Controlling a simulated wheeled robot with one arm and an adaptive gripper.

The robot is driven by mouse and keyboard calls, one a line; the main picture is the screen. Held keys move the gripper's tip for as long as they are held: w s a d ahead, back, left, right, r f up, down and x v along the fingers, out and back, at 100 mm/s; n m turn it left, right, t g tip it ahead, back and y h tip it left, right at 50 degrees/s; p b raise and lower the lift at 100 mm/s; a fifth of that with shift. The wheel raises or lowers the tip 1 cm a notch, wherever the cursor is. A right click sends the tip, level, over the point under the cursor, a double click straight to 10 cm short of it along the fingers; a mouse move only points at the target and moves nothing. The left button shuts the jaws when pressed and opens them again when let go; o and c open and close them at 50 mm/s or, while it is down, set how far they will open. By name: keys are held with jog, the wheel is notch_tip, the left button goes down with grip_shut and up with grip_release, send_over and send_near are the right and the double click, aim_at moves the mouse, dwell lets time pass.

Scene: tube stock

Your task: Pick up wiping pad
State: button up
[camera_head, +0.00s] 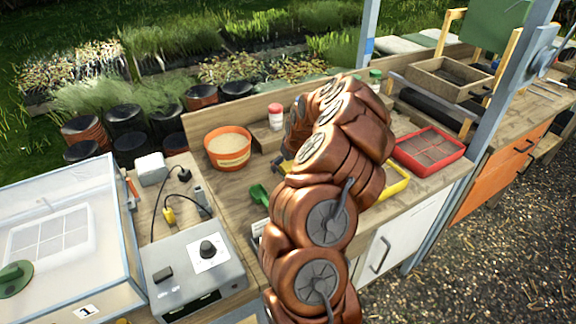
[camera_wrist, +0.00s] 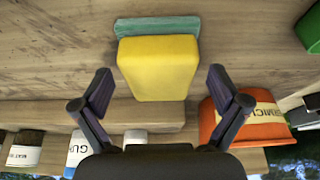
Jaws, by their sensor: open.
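The wiping pad looks like a yellow sponge block (camera_wrist: 157,68) with a green layer (camera_wrist: 157,25) along its far side in the wrist view. It lies on the wooden bench top. My gripper (camera_wrist: 160,80) is open, with one dark finger to the left of the pad and one to the right. Clear gaps show between the fingers and the pad, and nothing is held.
An orange tub (camera_head: 229,147) stands left of my arm and close to my right finger in the wrist view (camera_wrist: 250,118). A green scoop (camera_head: 259,194), a red tray (camera_head: 428,150) and a yellow tray (camera_head: 396,184) are on the bench. A wooden ledge (camera_wrist: 150,114) runs behind the pad.

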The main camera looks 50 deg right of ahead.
jog(key=c, duration=1.3)
jog(key=shift+o, duration=0.2)
jog(key=shift+r, duration=0.1)
jog(key=shift+d+r+b, duration=0.1)
jog(key=shift+r+b, duration=0.95)
jog(key=shift+r, duration=0.55)
jog(key=s+a+b, duration=0.1)
jog(key=s+a, duration=0.2)
jog(key=a, duration=0.1)
jog(key=s+a+r+b, duration=0.1)
jog(key=s+a+b, duration=0.1)
jog(key=s+a, duration=0.2)
jog(key=s+a+b, duration=0.2)
jog(key=s+a, duration=0.2)
jog(key=shift+r, duration=0.3)
